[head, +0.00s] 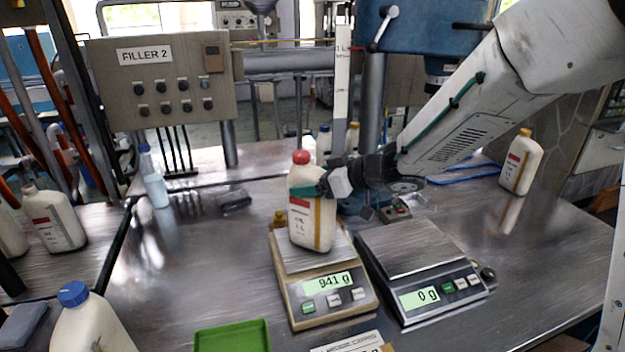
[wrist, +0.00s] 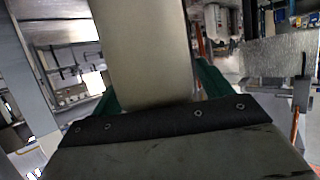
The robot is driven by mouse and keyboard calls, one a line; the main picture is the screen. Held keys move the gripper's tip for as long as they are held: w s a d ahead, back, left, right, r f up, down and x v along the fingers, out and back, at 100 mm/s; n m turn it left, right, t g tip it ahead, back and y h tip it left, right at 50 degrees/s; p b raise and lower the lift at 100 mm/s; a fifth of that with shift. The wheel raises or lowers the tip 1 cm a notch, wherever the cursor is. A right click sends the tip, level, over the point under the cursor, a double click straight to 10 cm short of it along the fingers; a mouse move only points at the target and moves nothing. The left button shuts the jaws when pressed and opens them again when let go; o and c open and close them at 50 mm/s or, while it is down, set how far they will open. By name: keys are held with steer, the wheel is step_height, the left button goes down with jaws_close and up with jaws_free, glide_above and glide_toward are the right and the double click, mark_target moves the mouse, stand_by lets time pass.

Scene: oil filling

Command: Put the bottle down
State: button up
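A cream bottle with a red cap (head: 312,215) stands roughly upright on the left scale (head: 324,287), whose display reads 941 g. My gripper (head: 316,190) reaches in from the right at the bottle's upper part. Its green fingers lie on both sides of the bottle and appear closed on it. In the wrist view the bottle (wrist: 145,55) fills the middle between the green fingers (wrist: 155,90). The exact contact under the bottle's base is hard to see. The right scale (head: 420,270) is empty and reads 0 g.
A yellow-capped bottle (head: 521,163) stands at the right. A blue-capped bottle (head: 85,318) stands at the front left, and a clear bottle (head: 153,178) at the back left. A green tray (head: 232,337) lies at the front. The steel table left of the scales is mostly clear.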

steer(key=shift+r, duration=0.1)
steer(key=shift+d+r, duration=0.2)
steer(key=v, duration=1.1)
steer(key=shift+s+d, duration=0.15)
steer(key=shift+d, duration=0.1)
steer(key=w+d+r+m+t+h, duration=0.3)
steer(key=d+r+t+h, duration=0.1)
steer(key=d+t, duration=0.15)
steer(key=s+d+r+m+h, duration=0.2)
steer(key=s+d+m+h, duration=0.4)
steer(key=d+h, duration=0.45)
steer(key=s+f+m+g+y, duration=0.1)
steer(key=s+f+g, duration=0.1)
steer(key=s, duration=0.7)
steer(key=s+f+m+g, duration=0.1)
steer(key=s+f+g, duration=0.1)
steer(key=s+g, duration=0.3)
steer(key=s+f+m+g+y, duration=0.1)
steer(key=s+g, duration=0.3)
steer(key=s, duration=0.8)
steer(key=shift+s+a+f+y, duration=0.25)
steer(key=shift+s+f+y, duration=0.15)
steer(key=shift+f, duration=0.5)
